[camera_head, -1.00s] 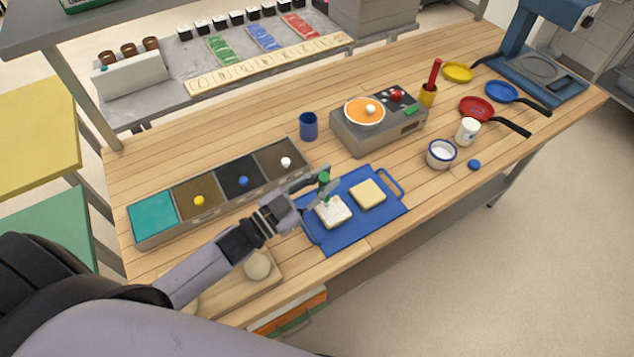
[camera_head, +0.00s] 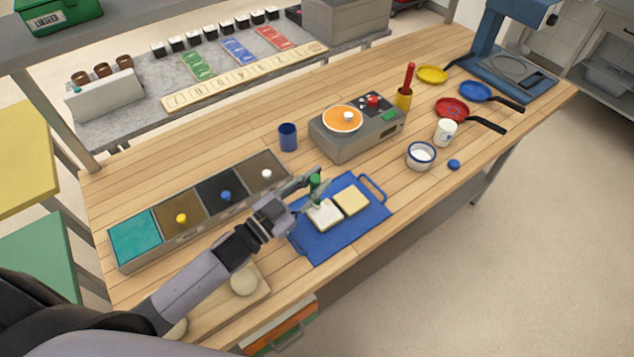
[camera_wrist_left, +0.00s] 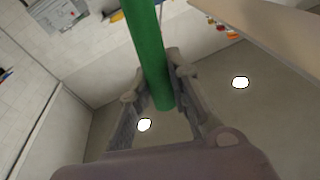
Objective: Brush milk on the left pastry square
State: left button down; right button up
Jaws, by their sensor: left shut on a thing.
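My left gripper (camera_head: 309,186) is shut on a brush with a green handle (camera_head: 315,182). In the left wrist view the green handle (camera_wrist_left: 150,55) stands between my two fingers. The brush is over the left pastry square (camera_head: 325,214), its lower end at or just above the square's back edge; I cannot tell whether it touches. The left square looks whiter than the plain yellow right pastry square (camera_head: 351,199). Both lie on a blue tray (camera_head: 337,245) with handles. A white bowl with a blue rim (camera_head: 421,156) holds something white. My right gripper is not in view.
Pans and a white cup (camera_head: 445,132) are at the right. A board with a dough ball (camera_head: 244,281) lies in front.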

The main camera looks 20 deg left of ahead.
pick_arm(q)
jog(key=shift+a, duration=0.15)
jog(key=v, duration=0.3)
jog(key=p+v, duration=0.1)
jog(key=v, duration=0.1)
jog(key=shift+w+a+r, duration=0.1)
jog(key=shift+a+r, duration=0.2)
dwell(0.5)
jog(key=shift+r, duration=0.1)
notch_tip(320, 180, up, 7)
jog(key=p, duration=0.6)
